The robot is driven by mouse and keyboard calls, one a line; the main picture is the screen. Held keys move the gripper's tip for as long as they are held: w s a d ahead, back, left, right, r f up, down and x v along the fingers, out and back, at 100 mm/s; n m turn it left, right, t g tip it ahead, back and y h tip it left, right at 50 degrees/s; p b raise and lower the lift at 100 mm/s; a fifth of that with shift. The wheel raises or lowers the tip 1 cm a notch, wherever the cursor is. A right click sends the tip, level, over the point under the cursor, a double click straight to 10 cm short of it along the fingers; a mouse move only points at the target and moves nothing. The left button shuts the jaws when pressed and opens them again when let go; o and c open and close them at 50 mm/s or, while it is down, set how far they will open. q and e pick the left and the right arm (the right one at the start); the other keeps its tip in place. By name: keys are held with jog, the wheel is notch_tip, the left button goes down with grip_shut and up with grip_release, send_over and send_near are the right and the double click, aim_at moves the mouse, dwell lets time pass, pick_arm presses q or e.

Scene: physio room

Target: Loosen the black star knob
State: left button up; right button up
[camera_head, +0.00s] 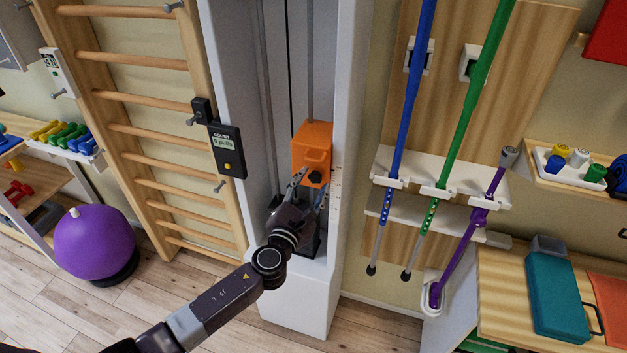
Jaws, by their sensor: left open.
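The black star knob (315,177) is on the lower front of an orange block (312,140) inside a tall grey-white column. My left gripper (309,183) is in front of the block, with its fingers spread to either side of the knob. The gripper is open; I cannot tell whether a finger touches the knob. My left arm comes in from the bottom left. My right gripper does not show.
Wooden wall bars (130,90) and a purple ball (94,243) are to the left. Blue and green poles (463,100) hang to the right. A teal case (557,297) lies on a bench at the lower right.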

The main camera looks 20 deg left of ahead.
pick_arm(q)
jog(key=shift+w, duration=0.5)
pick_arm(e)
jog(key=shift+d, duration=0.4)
pick_arm(q)
jog(key=c, duration=1.2)
jog(key=shift+o, duration=0.2)
jog(key=shift+n, duration=0.4)
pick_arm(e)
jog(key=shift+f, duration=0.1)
